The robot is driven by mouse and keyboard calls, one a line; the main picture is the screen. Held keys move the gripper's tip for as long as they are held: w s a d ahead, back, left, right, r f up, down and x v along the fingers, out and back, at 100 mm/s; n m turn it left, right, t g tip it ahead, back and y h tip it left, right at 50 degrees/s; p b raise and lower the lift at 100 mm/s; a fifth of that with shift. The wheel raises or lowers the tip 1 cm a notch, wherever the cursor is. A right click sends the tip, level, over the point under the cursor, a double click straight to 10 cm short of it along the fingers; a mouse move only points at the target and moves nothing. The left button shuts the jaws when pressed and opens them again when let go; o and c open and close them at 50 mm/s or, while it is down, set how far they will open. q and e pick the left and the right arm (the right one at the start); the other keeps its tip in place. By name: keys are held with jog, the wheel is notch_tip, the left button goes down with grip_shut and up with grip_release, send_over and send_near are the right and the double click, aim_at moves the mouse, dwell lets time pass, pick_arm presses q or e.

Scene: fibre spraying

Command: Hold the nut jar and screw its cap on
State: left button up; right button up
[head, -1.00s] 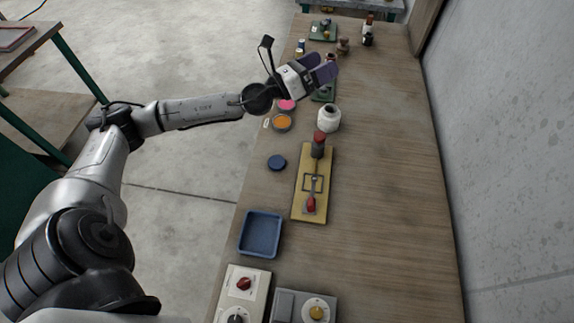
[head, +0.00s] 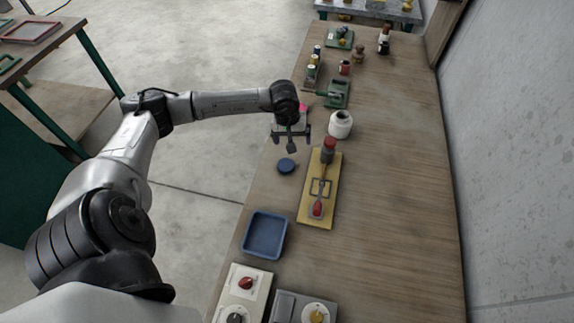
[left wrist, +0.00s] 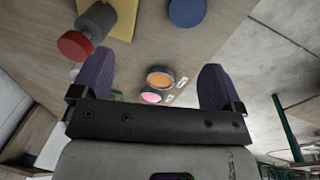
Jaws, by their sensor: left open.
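The white jar (head: 341,125), which looks like the nut jar, stands upright with an open dark mouth. The round blue cap (head: 286,166) lies flat near the bench's left edge, apart from the jar. My left gripper (head: 291,138) is open and empty, pointing down left of the jar and beyond the cap. The jar's contents are not visible. My right gripper is not in view.
A yellow board (head: 306,214) with a red-topped post stands close in front of the jar. A blue tray (head: 284,238) and switch boxes lie nearer. The bench's right side is clear.

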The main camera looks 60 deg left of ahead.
pick_arm(q)
jog(key=s+m, duration=0.1)
jog(key=m, duration=0.1)
jog(key=s+m+g, duration=0.1)
jog(key=m, duration=0.1)
jog(key=shift+s+a+f+g+y, duration=0.1)
jog(key=shift+s+a+g+y, duration=0.1)
jog(key=shift+a+g+y, duration=0.15)
send_over(285, 166)
notch_tip(285, 166, down, 9)
jog(key=shift+a+r, duration=0.15)
jog(key=shift+r, duration=0.05)
dwell(0.5)
jog(key=shift+f+p, duration=0.6)
jog(key=shift+f, duration=2)
jog(key=shift+c, duration=0.3)
